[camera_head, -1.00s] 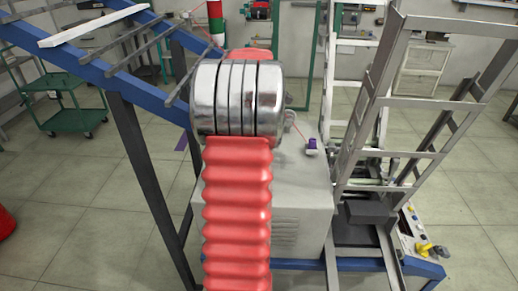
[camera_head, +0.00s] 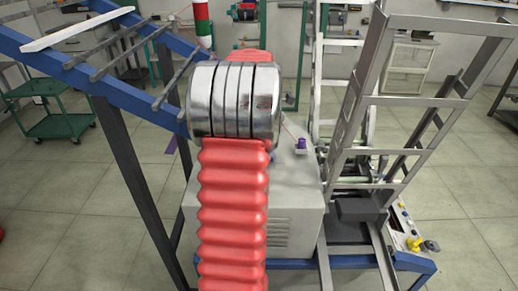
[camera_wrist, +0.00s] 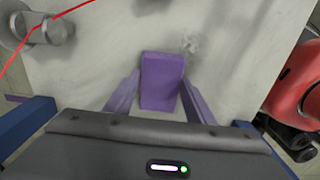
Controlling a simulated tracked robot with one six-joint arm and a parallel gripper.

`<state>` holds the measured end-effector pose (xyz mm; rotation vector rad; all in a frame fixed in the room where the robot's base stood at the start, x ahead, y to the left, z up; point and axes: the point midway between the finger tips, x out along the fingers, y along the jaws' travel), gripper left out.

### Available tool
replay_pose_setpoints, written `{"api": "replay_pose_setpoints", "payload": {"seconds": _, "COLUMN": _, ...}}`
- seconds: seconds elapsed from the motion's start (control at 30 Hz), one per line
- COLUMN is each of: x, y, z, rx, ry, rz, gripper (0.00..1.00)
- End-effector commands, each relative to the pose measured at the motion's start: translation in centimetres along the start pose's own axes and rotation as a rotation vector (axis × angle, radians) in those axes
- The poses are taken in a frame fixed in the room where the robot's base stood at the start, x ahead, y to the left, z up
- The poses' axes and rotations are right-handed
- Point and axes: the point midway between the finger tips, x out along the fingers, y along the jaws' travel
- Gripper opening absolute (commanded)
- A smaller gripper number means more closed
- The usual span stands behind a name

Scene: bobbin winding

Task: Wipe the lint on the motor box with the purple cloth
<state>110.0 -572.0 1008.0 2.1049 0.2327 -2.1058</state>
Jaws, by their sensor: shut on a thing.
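The purple cloth (camera_wrist: 162,80) is a folded block in the wrist view. It sits between the two purple fingers of my gripper (camera_wrist: 161,96), which is shut on it. The motor box (camera_wrist: 105,30) has a pale, scuffed top under the cloth; whether the cloth touches it I cannot tell. A small grey-white tuft of lint (camera_wrist: 190,42) lies on the top just beyond the cloth's far right corner. In the head view the motor box (camera_head: 296,215) stands behind my red arm, which hides my gripper, the cloth and the lint.
A metal cylinder (camera_wrist: 47,32) with a red thread is at upper left in the wrist view. In the head view a small purple piece (camera_head: 301,143) stands on the box's right side. A metal ladder-like frame (camera_head: 345,130) rises at right, and a blue rail (camera_head: 120,95) slopes at left.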

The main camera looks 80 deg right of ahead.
Motion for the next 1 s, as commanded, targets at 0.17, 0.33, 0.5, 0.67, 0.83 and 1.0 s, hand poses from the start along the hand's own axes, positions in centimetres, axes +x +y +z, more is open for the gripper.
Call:
{"api": "replay_pose_setpoints", "payload": {"seconds": 0.17, "x": 0.0, "y": 0.0, "z": 0.1, "rx": 0.0, "ry": 0.0, "rz": 0.0, "gripper": 0.14}}
{"api": "replay_pose_setpoints", "payload": {"seconds": 0.33, "x": 0.1, "y": 0.0, "z": 0.9, "rx": 0.001, "ry": 0.0, "rz": 0.0, "gripper": 0.14}}
{"api": "replay_pose_setpoints", "payload": {"seconds": 0.5, "x": 0.1, "y": 0.0, "z": 2.0, "rx": 0.002, "ry": 0.0, "rz": 0.0, "gripper": 0.14}}
{"api": "replay_pose_setpoints", "payload": {"seconds": 0.67, "x": 0.2, "y": 0.0, "z": 3.0, "rx": 0.001, "ry": 0.0, "rz": 0.0, "gripper": 0.14}}
{"api": "replay_pose_setpoints", "payload": {"seconds": 0.83, "x": 0.3, "y": 0.0, "z": 3.9, "rx": 0.001, "ry": 0.0, "rz": 0.0, "gripper": 0.13}}
{"api": "replay_pose_setpoints", "payload": {"seconds": 1.0, "x": 0.3, "y": 0.0, "z": 4.0, "rx": 0.0, "ry": 0.0, "rz": 0.0, "gripper": 0.13}}
